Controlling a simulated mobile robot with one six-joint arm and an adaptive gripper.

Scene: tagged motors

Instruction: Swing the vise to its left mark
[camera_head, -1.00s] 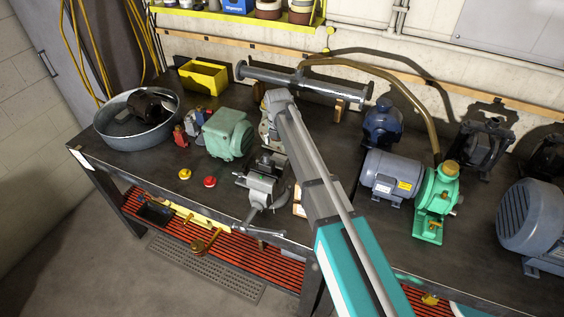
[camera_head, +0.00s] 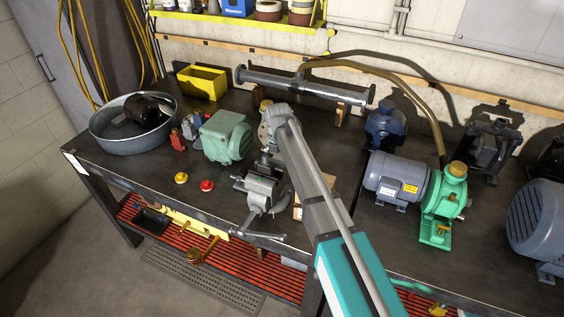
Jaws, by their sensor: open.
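The grey bench vise (camera_head: 263,191) sits near the front edge of the dark workbench, with its handle reaching over the front edge. My gripper (camera_head: 268,157) is at the end of my arm, just behind and above the vise. It is small and dark here, and its fingers blend with the vise's upper part. I see nothing held in it. I cannot tell whether it touches the vise. No left mark for the vise can be made out.
A green motor (camera_head: 227,137) stands close left of the vise, with a red button (camera_head: 207,185) and a yellow button (camera_head: 181,178) in front. A grey-blue motor (camera_head: 393,179) and a green pump (camera_head: 444,205) stand to the right. A round metal tub (camera_head: 127,142) is far left.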

